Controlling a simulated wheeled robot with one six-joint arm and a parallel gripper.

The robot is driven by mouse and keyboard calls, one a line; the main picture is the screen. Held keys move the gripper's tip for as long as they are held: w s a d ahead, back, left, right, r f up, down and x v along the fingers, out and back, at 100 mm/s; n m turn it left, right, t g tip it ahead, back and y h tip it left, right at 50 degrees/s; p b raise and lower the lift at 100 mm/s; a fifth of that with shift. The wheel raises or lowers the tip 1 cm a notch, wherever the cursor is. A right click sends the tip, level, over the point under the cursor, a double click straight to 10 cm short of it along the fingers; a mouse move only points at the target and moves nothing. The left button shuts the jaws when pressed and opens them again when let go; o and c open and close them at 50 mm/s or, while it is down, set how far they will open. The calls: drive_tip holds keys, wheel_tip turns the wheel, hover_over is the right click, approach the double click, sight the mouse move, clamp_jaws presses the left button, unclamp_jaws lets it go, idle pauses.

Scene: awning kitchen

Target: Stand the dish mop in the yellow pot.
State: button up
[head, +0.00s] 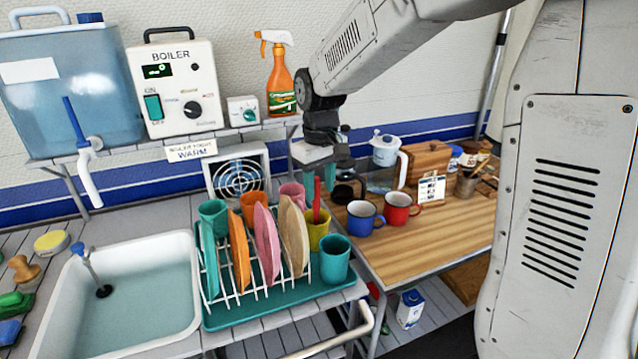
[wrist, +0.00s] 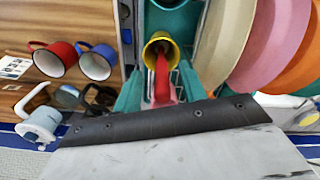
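The yellow pot (head: 318,240) stands at the right end of the dish rack, partly behind the plates. The dish mop's red handle (head: 316,205) rises from the pot's mouth, nearly upright. The wrist view shows the handle (wrist: 163,82) running from inside the yellow pot (wrist: 158,44) towards the camera. The mop's other end is hidden. My gripper (head: 320,178) is above the pot, pointing down. In the wrist view its teal fingers (wrist: 161,75) lie either side of the handle and look apart, with small gaps beside it.
The teal rack tray (head: 270,311) holds several plates and cups close to the left of the pot. A teal cup (head: 335,259) stands just in front. Blue (head: 362,219) and red (head: 398,210) mugs stand on the wooden table to the right. The sink (head: 130,300) is left.

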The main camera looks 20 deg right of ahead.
drive_tip(key=shift+r, duration=0.1)
wheel_tip(320, 180, up, 8)
idle(0.5)
drive_tip(key=shift+f, duration=0.2)
idle(0.6)
drive_tip(key=s+d+m, duration=0.1)
drive_tip(key=s, duration=1.3)
drive_tip(key=s+d+f+m+t, duration=0.1)
drive_tip(key=s+m, duration=0.1)
drive_tip(key=s, duration=1.3)
drive_tip(key=shift+d+f+m, duration=0.2)
drive_tip(key=shift+d+m, duration=0.1)
drive_tip(key=shift+c, duration=0.5)
